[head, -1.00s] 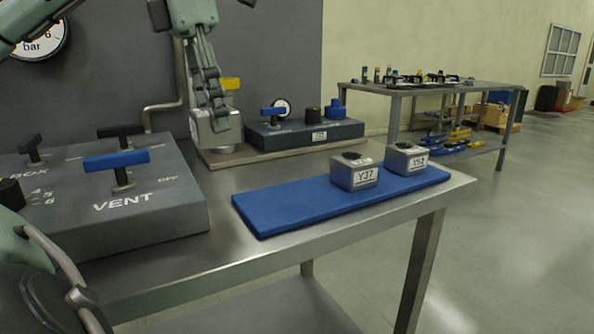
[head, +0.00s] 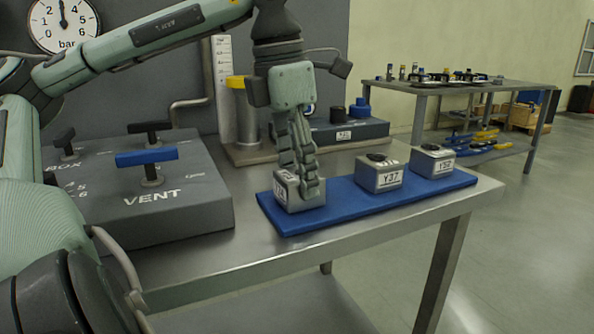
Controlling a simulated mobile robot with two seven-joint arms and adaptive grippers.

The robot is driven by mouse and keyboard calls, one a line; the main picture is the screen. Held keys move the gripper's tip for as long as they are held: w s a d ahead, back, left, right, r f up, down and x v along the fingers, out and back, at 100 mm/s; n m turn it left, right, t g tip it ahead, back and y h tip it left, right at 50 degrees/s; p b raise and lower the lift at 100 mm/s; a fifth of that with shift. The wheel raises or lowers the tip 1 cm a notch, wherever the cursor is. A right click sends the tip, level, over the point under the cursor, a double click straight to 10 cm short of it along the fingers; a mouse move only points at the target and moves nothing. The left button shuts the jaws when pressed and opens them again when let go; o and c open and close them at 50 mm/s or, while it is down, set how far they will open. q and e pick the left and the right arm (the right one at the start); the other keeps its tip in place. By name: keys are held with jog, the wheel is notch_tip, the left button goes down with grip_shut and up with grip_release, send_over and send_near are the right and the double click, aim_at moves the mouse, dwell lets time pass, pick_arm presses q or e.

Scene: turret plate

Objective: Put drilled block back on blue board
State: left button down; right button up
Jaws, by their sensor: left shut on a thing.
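My left gripper (head: 299,190) points down and is shut on a grey metal block (head: 312,206) with a white label. The fingers cover much of the block, so its drilled hole cannot be seen. The block is at the left end of the blue board (head: 345,210), seemingly touching its top; any small gap underneath cannot be made out. My right gripper is not in view.
The grey VENT box (head: 165,215) with a blue T-handle stands left of the board. Behind are a base plate with a yellow-topped post (head: 240,120) and a grey box with knobs (head: 360,133). The steel table's front edge (head: 340,255) lies close before the board.

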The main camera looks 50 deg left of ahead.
aim_at(286, 176)
pick_arm(q)
jog(key=shift+f, duration=0.1)
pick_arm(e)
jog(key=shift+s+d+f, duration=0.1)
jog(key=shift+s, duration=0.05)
pick_arm(q)
jog(key=c, duration=1)
grip_release()
jog(key=shift+c, duration=0.2)
jog(key=o, duration=0.4)
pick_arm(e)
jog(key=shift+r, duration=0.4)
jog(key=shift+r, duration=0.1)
pick_arm(q)
notch_tip(286, 176, up, 12)
jog(key=s+p, duration=0.1)
jog(key=shift+s+a, duration=0.25)
jog(key=shift+s, duration=0.1)
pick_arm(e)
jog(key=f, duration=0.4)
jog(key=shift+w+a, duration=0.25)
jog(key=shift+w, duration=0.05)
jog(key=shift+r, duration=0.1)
